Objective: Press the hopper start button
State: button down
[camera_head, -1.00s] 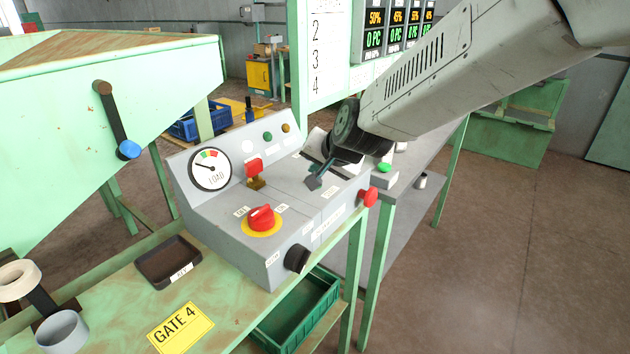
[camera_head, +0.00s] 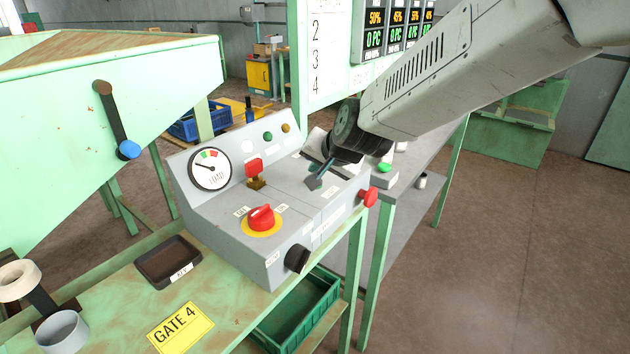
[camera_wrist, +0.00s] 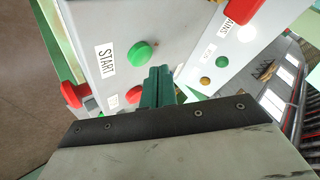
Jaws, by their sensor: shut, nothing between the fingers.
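The green start button (camera_wrist: 141,53) sits on a grey panel beside a START label (camera_wrist: 104,60) in the wrist view. My gripper (camera_wrist: 160,72) is shut and empty, its fingers close beside that button; whether they touch it I cannot tell. In the head view my gripper (camera_head: 314,183) is low over the right part of the sloped grey console (camera_head: 210,222). There the start button does not show and appears hidden by my gripper.
The console carries a red rotary knob (camera_head: 261,218), a red switch (camera_head: 254,167), a load gauge (camera_head: 210,169) and a red side button (camera_head: 369,197). Another green button (camera_head: 384,167) is on a separate box to the right. A key tray (camera_head: 168,262) lies in front.

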dwell(0.5)
jog(key=shift+f, duration=0.45)
jog(key=shift+r, duration=0.1)
jog(key=shift+r, duration=0.35)
notch_tip(320, 180, up, 6)
dwell(0.8)
dwell(0.5)
